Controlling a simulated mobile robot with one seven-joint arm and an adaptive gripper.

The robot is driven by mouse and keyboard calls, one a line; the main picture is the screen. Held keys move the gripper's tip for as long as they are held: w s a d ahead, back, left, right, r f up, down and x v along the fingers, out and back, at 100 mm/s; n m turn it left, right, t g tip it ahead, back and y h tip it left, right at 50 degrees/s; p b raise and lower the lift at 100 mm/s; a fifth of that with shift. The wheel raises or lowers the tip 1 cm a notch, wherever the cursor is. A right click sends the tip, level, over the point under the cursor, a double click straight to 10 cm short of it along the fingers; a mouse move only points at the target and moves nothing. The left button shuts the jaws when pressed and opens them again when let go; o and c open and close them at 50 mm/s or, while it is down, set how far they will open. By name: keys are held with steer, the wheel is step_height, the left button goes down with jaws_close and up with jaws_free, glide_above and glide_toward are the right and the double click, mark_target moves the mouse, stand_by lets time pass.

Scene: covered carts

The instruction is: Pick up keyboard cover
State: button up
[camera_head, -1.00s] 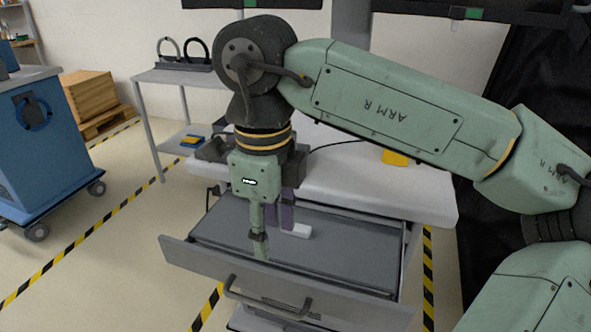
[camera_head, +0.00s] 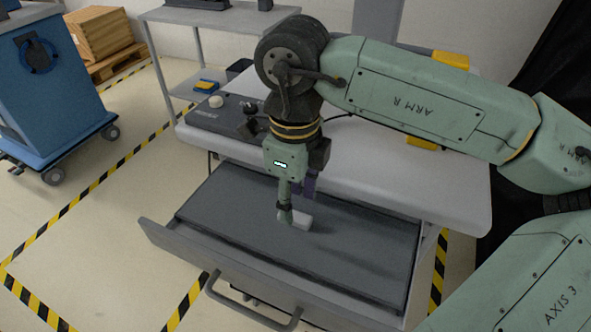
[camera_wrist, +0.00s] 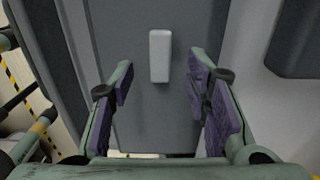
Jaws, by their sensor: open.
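The keyboard cover (camera_head: 350,251) appears to be the flat dark grey panel lying in the pulled-out drawer. A pale, block-shaped handle (camera_head: 301,221) stands on it. In the wrist view, the cover (camera_wrist: 130,115) fills the middle, with the upright pale handle (camera_wrist: 160,56) near the top centre. My gripper (camera_head: 296,203) is over the panel, close to the handle, and partly hides it in the head view. My gripper (camera_wrist: 163,88) is open and empty, its purple-padded fingers to the left and right of the handle's line. Contact with the cover cannot be told.
The drawer front (camera_head: 240,275) with its bar handle faces the near side. A pale worktop (camera_head: 440,190) overhangs the drawer's back and carries a dark control box (camera_head: 222,117). A blue cart (camera_head: 45,95) stands left; striped floor lies between.

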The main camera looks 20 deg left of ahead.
mark_target(295, 216)
steer(key=shift+f, duration=1.8)
steer(key=shift+c, duration=0.3)
jaws_close()
